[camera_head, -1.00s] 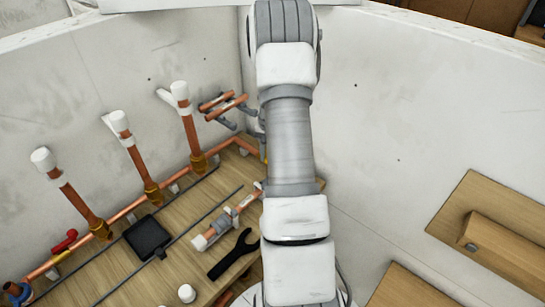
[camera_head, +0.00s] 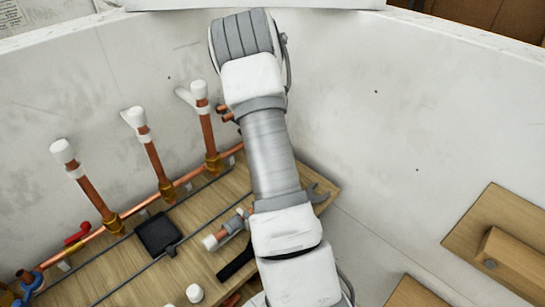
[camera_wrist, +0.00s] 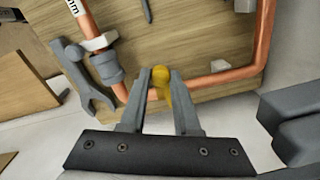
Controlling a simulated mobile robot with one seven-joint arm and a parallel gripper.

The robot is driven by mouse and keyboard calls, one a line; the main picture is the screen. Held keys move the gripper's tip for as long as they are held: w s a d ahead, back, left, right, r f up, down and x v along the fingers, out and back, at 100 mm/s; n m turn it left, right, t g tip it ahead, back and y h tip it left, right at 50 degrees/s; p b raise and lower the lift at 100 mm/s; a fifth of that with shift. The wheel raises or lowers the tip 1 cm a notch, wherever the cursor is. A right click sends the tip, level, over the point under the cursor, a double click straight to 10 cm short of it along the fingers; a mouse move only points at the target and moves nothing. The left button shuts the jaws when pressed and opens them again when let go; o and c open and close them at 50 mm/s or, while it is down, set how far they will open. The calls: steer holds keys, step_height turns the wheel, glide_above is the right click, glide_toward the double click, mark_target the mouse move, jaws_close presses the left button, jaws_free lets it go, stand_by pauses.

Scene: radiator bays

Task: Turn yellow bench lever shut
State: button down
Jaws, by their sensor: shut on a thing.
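The yellow bench lever (camera_wrist: 160,76) shows in the wrist view, standing over the copper pipe along the edge of the wooden bench (camera_head: 205,262). My gripper (camera_wrist: 161,76) has its two grey fingers on either side of the lever and is shut on it. Part of the lever and its valve body is hidden by the right finger. In the head view my arm covers the lever and my gripper, so neither shows there.
Copper risers with white caps (camera_head: 138,118) stand along the back wall. A red lever (camera_head: 77,235) and blue valve (camera_head: 30,283) are at left. A grey wrench (camera_wrist: 97,88) and a pipe coupling (camera_wrist: 107,67) lie near my gripper. A black pad (camera_head: 157,235) lies on the bench.

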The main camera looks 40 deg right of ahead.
steer(key=shift+w+m, duration=0.35)
steer(key=shift+m, duration=0.25)
steer(key=c, duration=0.6)
jaws_free()
steer(key=shift+c, duration=0.2)
steer(key=shift+r, duration=0.1)
step_height(320, 180, up, 17)
steer(key=shift+s+a+r, duration=0.15)
steer(key=shift+s+a, duration=0.05)
steer(key=shift+s, duration=0.15)
